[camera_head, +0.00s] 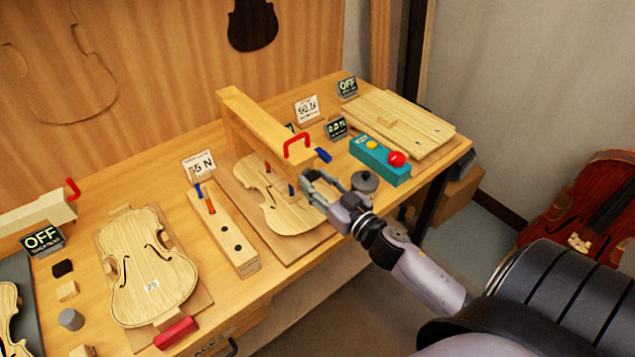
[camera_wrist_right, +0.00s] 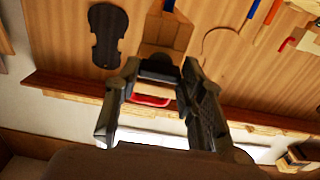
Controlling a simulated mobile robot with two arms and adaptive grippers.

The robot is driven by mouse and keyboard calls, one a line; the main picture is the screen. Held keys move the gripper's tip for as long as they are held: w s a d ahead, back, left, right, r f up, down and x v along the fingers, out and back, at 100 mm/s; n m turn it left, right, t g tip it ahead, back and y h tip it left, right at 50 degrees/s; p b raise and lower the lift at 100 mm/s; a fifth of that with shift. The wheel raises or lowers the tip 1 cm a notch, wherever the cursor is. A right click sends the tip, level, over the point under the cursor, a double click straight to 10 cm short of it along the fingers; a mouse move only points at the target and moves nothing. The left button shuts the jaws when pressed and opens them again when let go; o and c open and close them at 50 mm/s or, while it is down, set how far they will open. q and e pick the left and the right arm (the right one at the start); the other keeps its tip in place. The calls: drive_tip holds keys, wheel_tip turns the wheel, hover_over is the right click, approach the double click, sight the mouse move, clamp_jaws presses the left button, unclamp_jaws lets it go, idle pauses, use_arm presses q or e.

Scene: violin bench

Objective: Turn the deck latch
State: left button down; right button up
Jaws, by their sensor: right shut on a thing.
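My right gripper (camera_head: 318,184) is at the right edge of a pale violin body (camera_head: 283,208), under the end of a wooden beam frame (camera_head: 258,120). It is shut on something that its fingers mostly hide. The right wrist view shows the gripper's two dark fingers (camera_wrist_right: 160,75) close up, with a red bar (camera_wrist_right: 150,100) between or behind them. My left gripper is not in view.
A teal box (camera_head: 379,163) with a red button (camera_head: 397,159) stands between gripper and deck. A grey round knob (camera_head: 364,182) is close to my wrist. Another violin body (camera_head: 148,270) lies left.

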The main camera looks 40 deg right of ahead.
drive_tip(key=shift+n, duration=0.4)
drive_tip(key=n, duration=0.3)
drive_tip(key=shift+p, duration=0.3)
drive_tip(key=n, duration=0.4)
drive_tip(key=shift+n, duration=0.3)
drive_tip(key=n, duration=0.4)
drive_tip(key=shift+n, duration=0.3)
drive_tip(key=n, duration=0.4)
drive_tip(key=shift+n, duration=0.7)
drive_tip(key=o, duration=1.1)
drive_tip(key=shift+o, duration=0.2)
